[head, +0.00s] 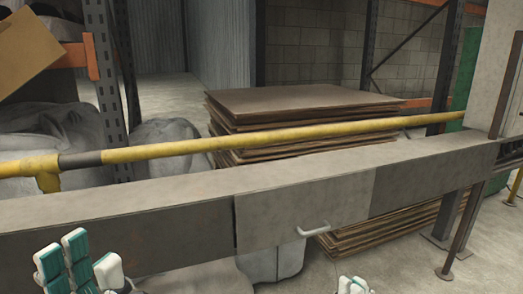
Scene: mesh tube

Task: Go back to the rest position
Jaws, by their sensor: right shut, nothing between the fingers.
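My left gripper (90,265) is at the bottom left, in front of the grey beam. Its white and teal fingers point up and stand apart, with nothing seen between them. My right gripper (352,285) shows only as white and teal fingertips at the bottom edge, right of centre. They are close together and hold nothing; the rest of it is out of the picture.
A long grey beam (150,192) crosses the view, with a white handle (314,231) on its front panel. Behind it run a yellow rail (270,137) and a stack of brown sheets (300,100). Grey sacks (50,140) and a cardboard box (28,50) are at left.

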